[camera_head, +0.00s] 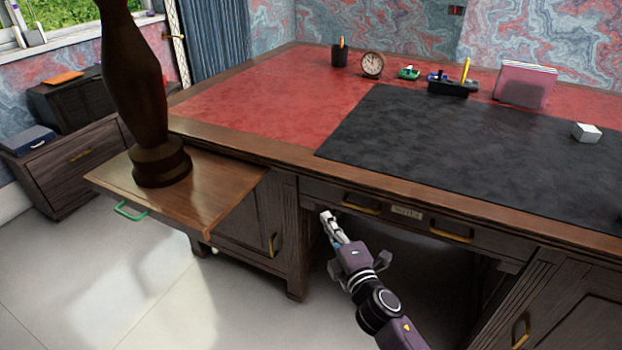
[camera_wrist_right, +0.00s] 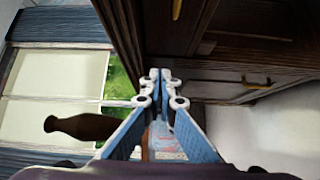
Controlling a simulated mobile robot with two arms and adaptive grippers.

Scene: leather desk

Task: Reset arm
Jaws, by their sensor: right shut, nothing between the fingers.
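My right gripper (camera_head: 327,217) is in front of the desk, just below the left end of its middle drawer (camera_head: 400,211). Its fingers are shut and empty. In the right wrist view the two pale fingertips (camera_wrist_right: 160,76) meet in the middle of the picture. I cannot tell if they touch the desk. My left gripper is in neither view.
Floor at lower left is clear.

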